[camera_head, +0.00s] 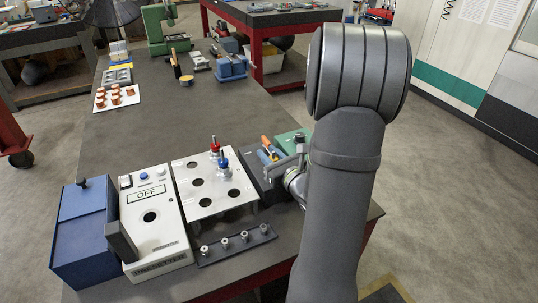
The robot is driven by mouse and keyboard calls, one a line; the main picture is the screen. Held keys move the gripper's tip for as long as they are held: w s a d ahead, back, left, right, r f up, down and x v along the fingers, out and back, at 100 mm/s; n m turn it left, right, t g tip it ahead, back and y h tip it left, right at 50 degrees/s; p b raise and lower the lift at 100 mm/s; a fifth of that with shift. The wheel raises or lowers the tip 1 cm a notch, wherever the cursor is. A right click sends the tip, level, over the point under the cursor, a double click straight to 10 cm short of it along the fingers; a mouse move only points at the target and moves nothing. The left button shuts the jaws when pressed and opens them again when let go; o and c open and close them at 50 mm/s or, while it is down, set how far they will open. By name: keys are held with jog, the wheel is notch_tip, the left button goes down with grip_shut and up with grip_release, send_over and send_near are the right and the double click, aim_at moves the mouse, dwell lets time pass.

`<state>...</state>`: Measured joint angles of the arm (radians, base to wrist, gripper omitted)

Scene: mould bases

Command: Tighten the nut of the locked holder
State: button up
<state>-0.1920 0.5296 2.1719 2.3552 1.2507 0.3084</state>
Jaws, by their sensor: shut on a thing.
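A holder with a red top (215,146) and a holder with a blue top (223,163) stand upright, close together, at the back right of a white plate with round holes (205,210). I cannot tell which is locked, and their nuts are too small to make out. My gripper (284,163) is right of the plate, over a dark block, partly hidden by my own arm. It is shut on a thin grey tool (273,164), whose shape is unclear. The tool appears apart from both holders.
Orange-handled tools (268,144) and a green box (290,138) are beside my gripper. A strip with several small pale pieces (235,246) lies in front of the plate. A white box marked OFF (155,225) and a blue box (82,235) stand left. The table's middle is clear.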

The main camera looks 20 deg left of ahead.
jog(key=shift+w+m+t+h, duration=0.1)
jog(key=shift+m+t+h, duration=0.6)
jog(key=shift+t, duration=0.2)
jog(key=shift+d, duration=0.1)
jog(key=o, duration=1)
jog(key=v, duration=1.7)
jog(key=shift+d+r, duration=0.1)
jog(key=shift+d, duration=0.05)
